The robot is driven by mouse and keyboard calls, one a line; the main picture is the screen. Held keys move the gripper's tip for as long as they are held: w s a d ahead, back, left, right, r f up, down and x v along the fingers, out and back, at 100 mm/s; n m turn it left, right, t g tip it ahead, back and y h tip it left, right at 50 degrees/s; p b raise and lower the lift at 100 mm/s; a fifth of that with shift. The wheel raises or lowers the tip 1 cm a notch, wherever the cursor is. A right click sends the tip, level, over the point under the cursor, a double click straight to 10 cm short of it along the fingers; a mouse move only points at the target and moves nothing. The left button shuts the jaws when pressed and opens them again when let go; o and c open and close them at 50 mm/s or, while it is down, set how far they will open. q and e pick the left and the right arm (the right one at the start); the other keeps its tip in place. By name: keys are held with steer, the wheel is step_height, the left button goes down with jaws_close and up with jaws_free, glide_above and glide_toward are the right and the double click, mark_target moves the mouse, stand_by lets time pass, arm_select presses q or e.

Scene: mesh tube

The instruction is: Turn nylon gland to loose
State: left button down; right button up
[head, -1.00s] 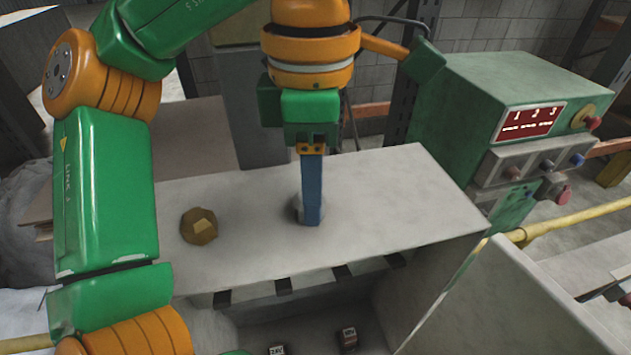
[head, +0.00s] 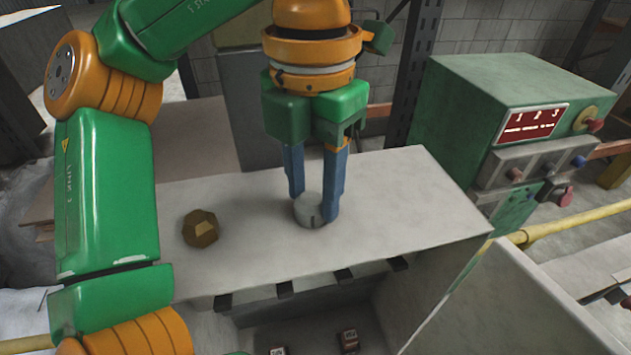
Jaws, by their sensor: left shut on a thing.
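The nylon gland (head: 309,212) is a small pale grey-white round piece on the light grey bench top (head: 400,200), with a dark mark on its near side. My left gripper (head: 315,208) points straight down over it. Its two blue fingers stand one on the left and one on the right of the gland, shut on it, and partly hide its sides. A brass-coloured faceted nut-like piece (head: 200,228) lies on the bench to the left, apart from the gripper. My right gripper is not in view.
A green control box (head: 500,100) with a red display and knobs stands at the back right. The bench's front edge has several dark slots, with a recess below holding small dark blocks (head: 348,340). A yellow pipe (head: 570,220) runs at the right. Bench top right of the gland is clear.

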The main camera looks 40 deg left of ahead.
mark_target(311, 199)
arm_select(q)
steer(key=shift+f+n, duration=0.1)
steer(key=shift+n, duration=0.6)
steer(key=shift+c, duration=1.9)
jaws_free()
steer(key=shift+s, duration=0.25)
step_height(311, 199, up, 7)
steer(key=shift+s+d+f, duration=0.1)
steer(key=shift+r, duration=0.3)
